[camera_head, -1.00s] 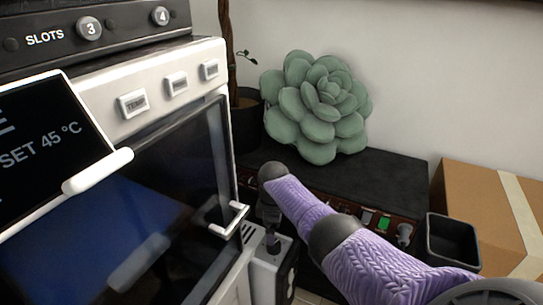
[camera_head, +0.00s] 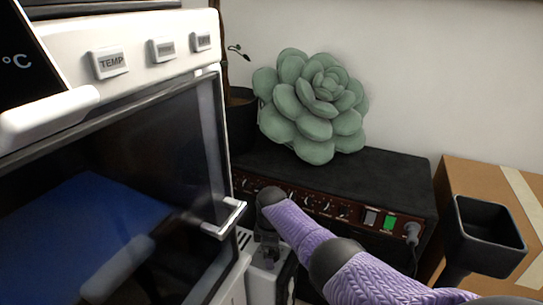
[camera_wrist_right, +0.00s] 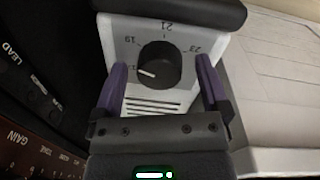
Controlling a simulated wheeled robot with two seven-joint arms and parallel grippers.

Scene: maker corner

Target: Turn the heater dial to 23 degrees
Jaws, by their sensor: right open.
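The heater is a small white box (camera_head: 262,285) low in the head view, between the oven-like machine and the black amplifier. In the right wrist view its white face (camera_wrist_right: 190,98) carries a round black dial (camera_wrist_right: 160,65). The labels 19, 21 and 23 appear upside down around it. The dial's white pointer line points to the lower left in that view, below the 19. My right gripper (camera_wrist_right: 162,82) is open, its purple fingers on either side of the dial with gaps visible. In the head view this gripper (camera_head: 268,250) hangs over the heater. My left gripper is out of view.
A white machine with a glass door (camera_head: 110,190) and handle (camera_head: 225,218) stands close on the left. A black amplifier (camera_head: 350,185) with a succulent cushion (camera_head: 315,105) lies behind my arm.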

